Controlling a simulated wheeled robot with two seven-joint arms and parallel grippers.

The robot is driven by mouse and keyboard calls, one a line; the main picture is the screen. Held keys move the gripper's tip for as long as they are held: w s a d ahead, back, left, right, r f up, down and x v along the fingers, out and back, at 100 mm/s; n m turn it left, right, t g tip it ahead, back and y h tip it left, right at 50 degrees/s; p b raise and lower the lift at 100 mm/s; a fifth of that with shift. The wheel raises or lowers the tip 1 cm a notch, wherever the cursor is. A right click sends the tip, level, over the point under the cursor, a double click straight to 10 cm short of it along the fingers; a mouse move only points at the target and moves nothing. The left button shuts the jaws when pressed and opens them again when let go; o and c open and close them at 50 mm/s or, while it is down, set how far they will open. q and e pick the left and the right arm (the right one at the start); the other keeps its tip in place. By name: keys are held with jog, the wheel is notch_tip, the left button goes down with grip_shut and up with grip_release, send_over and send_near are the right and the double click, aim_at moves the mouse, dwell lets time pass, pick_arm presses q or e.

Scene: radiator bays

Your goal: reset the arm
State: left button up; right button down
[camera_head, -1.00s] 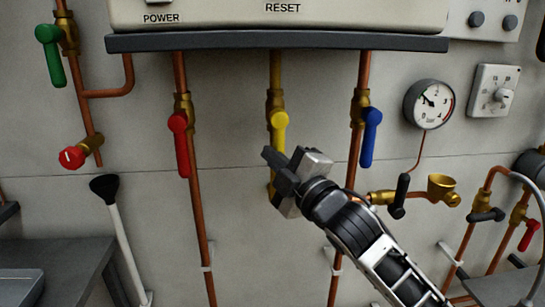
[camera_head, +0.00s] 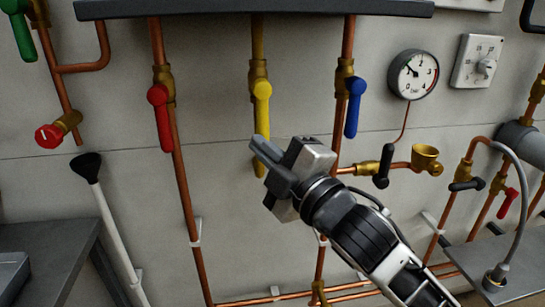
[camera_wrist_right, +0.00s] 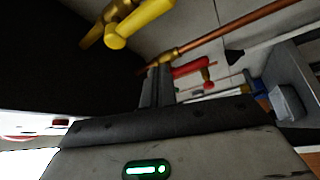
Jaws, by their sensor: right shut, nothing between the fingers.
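My right gripper (camera_head: 262,150) is in the middle of the head view, its arm coming in from the lower right. It is shut and empty, with its fingertips just in front of the lower end of the yellow lever (camera_head: 262,110). The head view does not show whether they touch. In the right wrist view the shut fingers (camera_wrist_right: 157,85) point toward the wall, and the yellow lever (camera_wrist_right: 140,22) is above and to their left, apart from them in the picture. The yellow lever hangs straight down along its pipe. My left gripper is not in view.
A red lever (camera_head: 161,118) and a blue lever (camera_head: 353,106) hang down on either side. A pressure gauge (camera_head: 412,75), a brass cup fitting (camera_head: 426,158) and a black lever (camera_head: 384,167) are to the right. A boiler's dark lower edge (camera_head: 250,8) runs above. A grey bench (camera_head: 50,250) stands lower left.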

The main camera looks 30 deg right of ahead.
jog(key=s+f+m+g+h, duration=0.1)
jog(key=s+f+m+g, duration=0.2)
jog(key=f, duration=0.8)
jog(key=f+m+g, duration=0.2)
jog(key=f+m, duration=0.2)
jog(key=f, duration=0.6)
jog(key=s+a+f+m+g, duration=0.2)
jog(key=s+f, duration=0.4)
jog(key=f, duration=0.3)
jog(key=s+a+f+m+g, duration=0.2)
jog(key=s+f+m, duration=0.3)
jog(key=f, duration=0.4)
jog(key=shift+s+a+f+g, duration=0.15)
jog(key=shift+s+g, duration=0.15)
jog(key=shift+s, duration=0.55)
